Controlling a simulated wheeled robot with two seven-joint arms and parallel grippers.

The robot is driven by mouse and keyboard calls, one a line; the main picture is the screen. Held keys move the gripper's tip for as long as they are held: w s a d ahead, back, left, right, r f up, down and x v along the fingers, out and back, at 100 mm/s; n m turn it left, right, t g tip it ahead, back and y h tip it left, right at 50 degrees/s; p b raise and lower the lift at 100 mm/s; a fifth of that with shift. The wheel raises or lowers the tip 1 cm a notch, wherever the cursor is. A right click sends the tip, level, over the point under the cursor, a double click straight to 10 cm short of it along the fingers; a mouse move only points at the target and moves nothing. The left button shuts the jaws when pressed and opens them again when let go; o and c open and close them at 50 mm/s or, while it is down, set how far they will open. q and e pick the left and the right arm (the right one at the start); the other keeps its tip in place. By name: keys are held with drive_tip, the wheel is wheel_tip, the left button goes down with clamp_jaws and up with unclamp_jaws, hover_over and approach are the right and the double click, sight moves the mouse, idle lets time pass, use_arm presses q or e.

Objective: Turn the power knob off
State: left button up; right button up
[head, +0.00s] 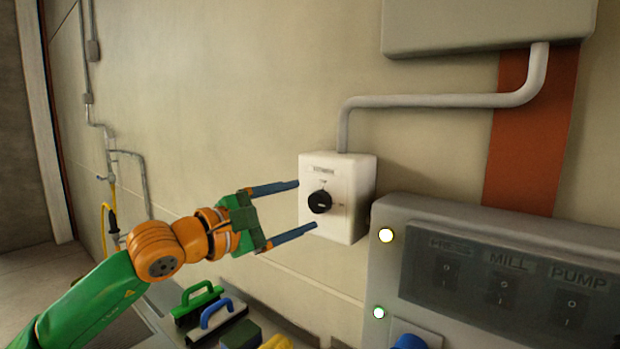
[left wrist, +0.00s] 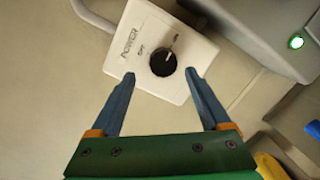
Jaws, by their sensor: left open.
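The white power box (head: 348,210) is fixed to the wall, with a round black knob (head: 320,202) on its front. In the left wrist view the box (left wrist: 183,85) reads POWER, and the knob (left wrist: 163,62) has a light mark that points toward the ON label at its upper right. The OFF label is at the knob's upper left. My left gripper (head: 307,204) is open and empty, its blue fingers reaching toward the box, one above and one below the knob's height. In the wrist view the fingertips (left wrist: 160,74) lie either side of the knob. Contact cannot be told.
A grey control panel (head: 500,270) with PRESS, MILL and PUMP switches stands close to the box's right. A grey conduit (head: 435,101) runs from the box's top to a grey cabinet (head: 480,25). Several handled items (head: 215,315) sit below the gripper.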

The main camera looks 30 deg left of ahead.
sight(316, 204)
use_arm(q)
drive_tip(key=x, duration=0.1)
drive_tip(key=p+x, duration=0.1)
drive_tip(key=x, duration=0.1)
drive_tip(key=shift+d, duration=0.4)
drive_tip(key=shift+f, duration=0.1)
drive_tip(key=shift+s, duration=0.1)
drive_tip(key=shift+s+a, duration=0.1)
drive_tip(key=c, duration=0.4)
clamp_jaws()
use_arm(e)
drive_tip(key=shift+w+d+r, duration=0.15)
drive_tip(key=shift+d+r, duration=0.1)
drive_tip(key=shift+r, duration=0.25)
drive_tip(key=shift+w+d+r, duration=0.15)
drive_tip(key=shift+d+r, duration=0.1)
drive_tip(key=shift+r, duration=0.25)
